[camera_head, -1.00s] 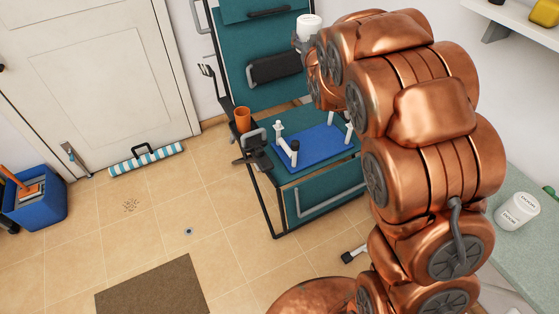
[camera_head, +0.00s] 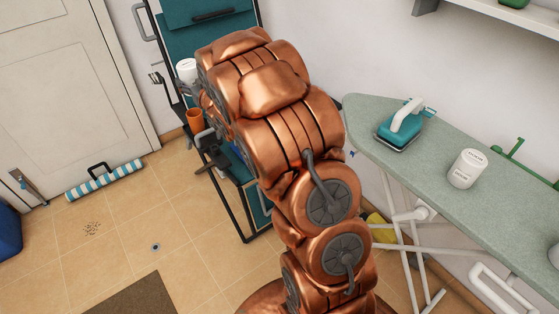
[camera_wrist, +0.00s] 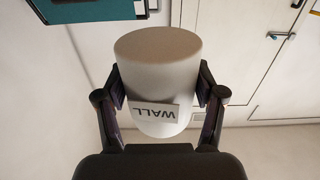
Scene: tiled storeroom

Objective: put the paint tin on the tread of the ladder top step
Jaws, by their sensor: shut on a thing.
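The paint tin is a white cylinder with a "WALL" label, seen upside down in the wrist view (camera_wrist: 158,62). My gripper (camera_wrist: 160,88) is shut on its sides, one finger on each side. In the head view the held tin (camera_head: 187,70) shows small at the upper left, beyond my copper arm and beside a teal framed unit (camera_head: 182,38). My arm hides most of the gripper and part of that unit there.
An ironing board (camera_head: 397,157) at the right carries a teal iron (camera_head: 396,138) and another white tin (camera_head: 467,169). An orange cup (camera_head: 194,118) is by the teal unit. A striped roll (camera_head: 104,180) lies by the door. Tiled floor (camera_head: 120,235) at the left is mostly open.

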